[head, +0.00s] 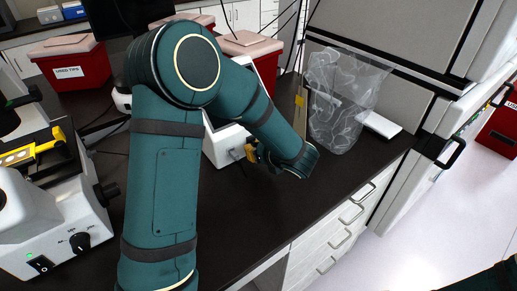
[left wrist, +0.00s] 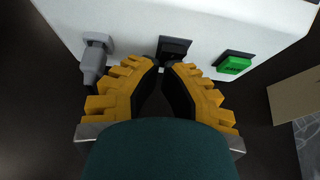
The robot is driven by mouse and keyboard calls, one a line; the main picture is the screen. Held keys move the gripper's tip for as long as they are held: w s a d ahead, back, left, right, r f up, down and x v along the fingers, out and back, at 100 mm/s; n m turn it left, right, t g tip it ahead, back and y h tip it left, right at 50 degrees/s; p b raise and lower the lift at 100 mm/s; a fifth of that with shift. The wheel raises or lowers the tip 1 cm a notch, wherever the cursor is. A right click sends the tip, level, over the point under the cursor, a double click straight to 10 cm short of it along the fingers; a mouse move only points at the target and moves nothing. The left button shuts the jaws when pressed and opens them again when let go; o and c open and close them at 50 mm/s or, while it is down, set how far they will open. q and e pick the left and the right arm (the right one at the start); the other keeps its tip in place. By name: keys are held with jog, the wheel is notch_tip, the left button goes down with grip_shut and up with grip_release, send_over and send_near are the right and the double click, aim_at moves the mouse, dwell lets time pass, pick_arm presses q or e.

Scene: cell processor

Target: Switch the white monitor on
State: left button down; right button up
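The white monitor (head: 221,150) stands on the dark bench in the head view, mostly hidden behind my left arm. In the left wrist view, the lower part of its white face (left wrist: 210,22) fills the top. That face carries a grey plug (left wrist: 94,62) at left, a black socket (left wrist: 174,48) in the middle and a green switch (left wrist: 234,64) at right. My left gripper (left wrist: 161,68) has its yellow fingertips drawn together, holding nothing, just below the black socket and left of the green switch. Contact cannot be told. In the head view my left gripper (head: 251,153) is partly hidden. My right gripper is out of view.
A clear crumpled bag (head: 343,100) stands right of my left arm, with a tan panel (head: 301,105) beside it. Red bins (head: 75,68) stand behind. A white microscope (head: 55,235) is at left. The bench front (head: 285,215) is clear.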

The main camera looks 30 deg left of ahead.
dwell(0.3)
pick_arm(q)
jog(key=shift+w+a+r+g+h+p, duration=0.1)
jog(key=shift+a+r+g+h+p, duration=0.3)
jog(key=shift+p, duration=0.75)
jog(key=shift+f, duration=0.15)
jog(key=shift+r+p, duration=0.55)
jog(key=shift+r, duration=0.25)
